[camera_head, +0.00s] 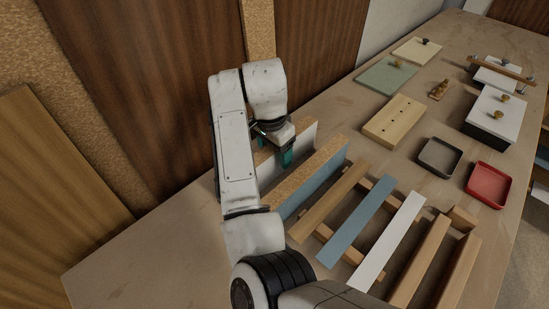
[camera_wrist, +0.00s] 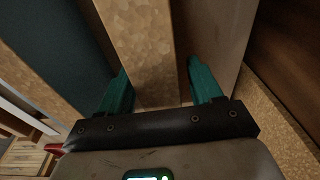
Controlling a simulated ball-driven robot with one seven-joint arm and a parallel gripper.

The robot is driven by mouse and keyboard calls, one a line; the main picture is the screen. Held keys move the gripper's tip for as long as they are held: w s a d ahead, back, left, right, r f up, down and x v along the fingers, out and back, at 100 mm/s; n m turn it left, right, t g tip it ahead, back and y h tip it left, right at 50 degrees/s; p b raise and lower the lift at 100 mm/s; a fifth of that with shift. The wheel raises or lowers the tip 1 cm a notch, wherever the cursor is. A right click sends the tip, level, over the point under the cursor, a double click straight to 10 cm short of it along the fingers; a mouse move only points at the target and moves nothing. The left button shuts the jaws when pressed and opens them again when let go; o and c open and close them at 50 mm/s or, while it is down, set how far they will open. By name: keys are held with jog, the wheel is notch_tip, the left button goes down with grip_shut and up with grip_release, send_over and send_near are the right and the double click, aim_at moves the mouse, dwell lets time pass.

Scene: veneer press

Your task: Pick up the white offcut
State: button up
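The white offcut (camera_head: 304,137) looks to be the white-faced chipboard piece standing on edge at the back of the bench in the head view. My gripper (camera_head: 288,158) is over it, pointing down, and hides part of it. In the wrist view a bare chipboard top edge (camera_wrist: 142,45) runs between my two teal fingers (camera_wrist: 158,90). The fingers are apart, one on each side of that edge. A narrow gap seems to show on the right; contact on the left is hard to tell.
A blue-faced chipboard piece (camera_head: 318,184) stands close in front, parallel. Beyond it a wooden strip (camera_head: 328,202), a blue strip (camera_head: 356,228) and a white strip (camera_head: 388,240) lie across wooden rails. A drilled block (camera_head: 394,121), a grey tray (camera_head: 440,157) and a red tray (camera_head: 488,185) are to the right.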

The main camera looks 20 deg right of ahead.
grip_shut()
dwell(0.4)
jog(key=shift+r, duration=0.15)
